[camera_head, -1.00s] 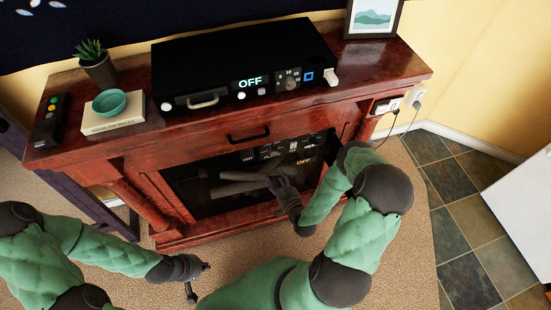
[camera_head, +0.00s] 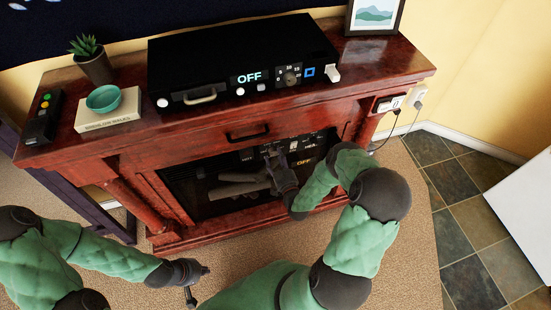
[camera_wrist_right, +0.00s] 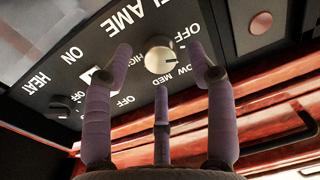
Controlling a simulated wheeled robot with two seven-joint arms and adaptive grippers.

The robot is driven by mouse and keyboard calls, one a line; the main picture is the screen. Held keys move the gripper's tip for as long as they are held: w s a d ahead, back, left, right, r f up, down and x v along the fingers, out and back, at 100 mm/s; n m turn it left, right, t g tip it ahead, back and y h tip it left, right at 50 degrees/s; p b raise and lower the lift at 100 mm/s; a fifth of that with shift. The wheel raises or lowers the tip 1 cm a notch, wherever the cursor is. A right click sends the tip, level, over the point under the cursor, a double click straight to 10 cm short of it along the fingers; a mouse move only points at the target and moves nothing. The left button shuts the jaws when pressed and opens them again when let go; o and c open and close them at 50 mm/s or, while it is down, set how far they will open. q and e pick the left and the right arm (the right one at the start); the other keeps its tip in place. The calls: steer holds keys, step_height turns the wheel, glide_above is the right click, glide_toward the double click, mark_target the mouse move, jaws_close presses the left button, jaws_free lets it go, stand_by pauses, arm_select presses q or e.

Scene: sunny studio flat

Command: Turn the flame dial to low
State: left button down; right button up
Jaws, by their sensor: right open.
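The flame dial (camera_wrist_right: 159,55) is a pale round knob on the dark control panel of the fireplace, with FLAME, OFF, LOW, MED and HIGH lettered around it upside down in the right wrist view. I cannot tell for sure which word its pointer meets. My right gripper (camera_wrist_right: 163,62) is open, its two outer fingers on either side of the dial and a third finger below it; contact is not clear. In the head view my right gripper (camera_head: 272,155) is at the top of the firebox opening and hides the dial. My left gripper (camera_head: 200,284) is open and empty above the carpet.
A dark heat knob (camera_wrist_right: 58,106) sits left on the panel, with a switch (camera_wrist_right: 98,78) between. The wooden mantel (camera_head: 330,110) overhangs, carrying a black box (camera_head: 230,50) reading OFF, a book (camera_head: 108,112) with a bowl, and a remote (camera_head: 42,117).

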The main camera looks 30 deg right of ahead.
steer(key=shift+w, duration=0.55)
steer(key=shift+d, duration=0.1)
jaws_close()
steer(key=shift+m, duration=0.4)
steer(key=m+b, duration=0.1)
steer(key=m, duration=0.2)
steer(key=shift+m, duration=0.3)
steer(key=shift+w+d+m+b, duration=0.1)
steer(key=shift+m+b, duration=0.45)
steer(key=shift+m, duration=1.75)
steer(key=shift+r, duration=0.1)
